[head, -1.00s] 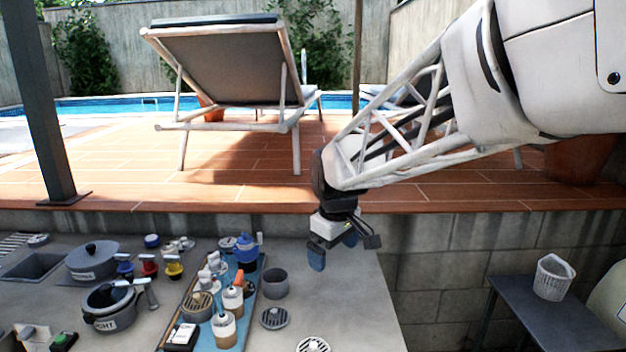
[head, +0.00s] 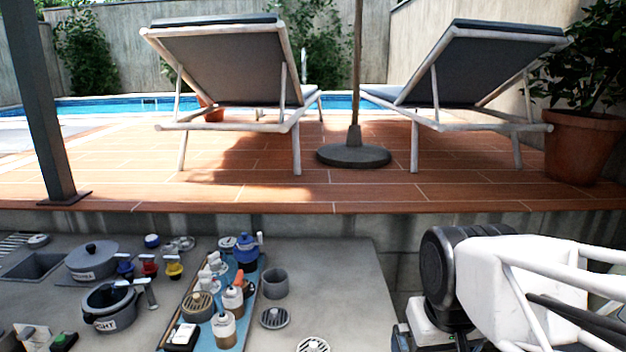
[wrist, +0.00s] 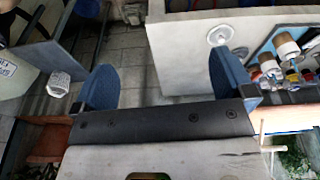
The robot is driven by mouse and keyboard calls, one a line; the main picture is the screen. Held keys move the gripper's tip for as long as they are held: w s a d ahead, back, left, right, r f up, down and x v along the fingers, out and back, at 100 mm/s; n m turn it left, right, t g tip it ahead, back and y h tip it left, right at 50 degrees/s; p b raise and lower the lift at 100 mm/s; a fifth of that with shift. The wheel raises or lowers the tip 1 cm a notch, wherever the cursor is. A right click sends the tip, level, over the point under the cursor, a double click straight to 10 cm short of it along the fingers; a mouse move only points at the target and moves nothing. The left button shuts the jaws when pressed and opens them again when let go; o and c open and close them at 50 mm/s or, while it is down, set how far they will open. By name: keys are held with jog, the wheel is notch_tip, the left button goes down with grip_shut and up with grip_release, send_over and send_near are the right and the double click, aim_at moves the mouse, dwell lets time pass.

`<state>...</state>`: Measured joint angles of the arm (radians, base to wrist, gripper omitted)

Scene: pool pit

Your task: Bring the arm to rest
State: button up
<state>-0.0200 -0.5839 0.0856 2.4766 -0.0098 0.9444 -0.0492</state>
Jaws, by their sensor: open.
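My gripper (wrist: 166,82) shows in the wrist view with its two blue fingers spread wide apart and nothing between them. In the head view my arm is folded low at the bottom right, to the right of the grey counter (head: 345,275). Only the upper part of the gripper shows there, at the bottom edge; its fingertips are out of that view. Nothing is seen touching the gripper.
The counter holds a blue tray (head: 172,330) with several bottles, a lidded pot (head: 92,262), another pot (head: 108,308), a grey cup (head: 275,284) and round drain covers.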

jog(key=shift+s+d+f+m, duration=0.15)
jog(key=shift+s+f, duration=0.05)
jog(key=shift+s, duration=0.3)
jog(key=shift+s+d+f+m, duration=0.15)
jog(key=shift+s+f+m, duration=0.05)
jog(key=shift+s, duration=0.35)
jog(key=shift+s+d+f+m, duration=0.15)
jog(key=shift+s+f, duration=0.05)
jog(key=shift+s, duration=0.3)
dwell(0.4)
